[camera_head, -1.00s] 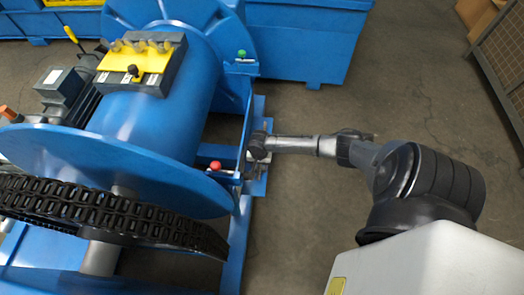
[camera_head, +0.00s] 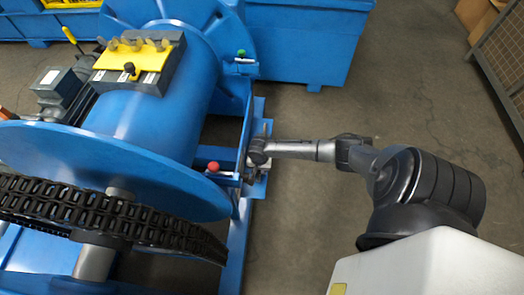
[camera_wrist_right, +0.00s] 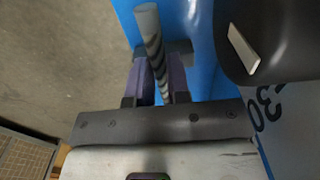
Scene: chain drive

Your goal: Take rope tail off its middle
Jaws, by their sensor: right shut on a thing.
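My right gripper (camera_head: 258,160) is at the right edge of the blue winch frame, low beside the red knob. In the right wrist view its two dark fingers (camera_wrist_right: 160,78) are shut on a grey rope tail (camera_wrist_right: 148,28) with dark spiral bands. The tail's pale end sticks up beyond the fingers, in front of a blue surface. The rest of the rope is hidden by the gripper. In the head view the rope cannot be made out. My left gripper is not in view.
A blue drum (camera_head: 150,125) with a large flange and black chain (camera_head: 105,215) fills the left. A blue bin (camera_head: 298,50) stands behind. The floor between the frame and my arm is clear.

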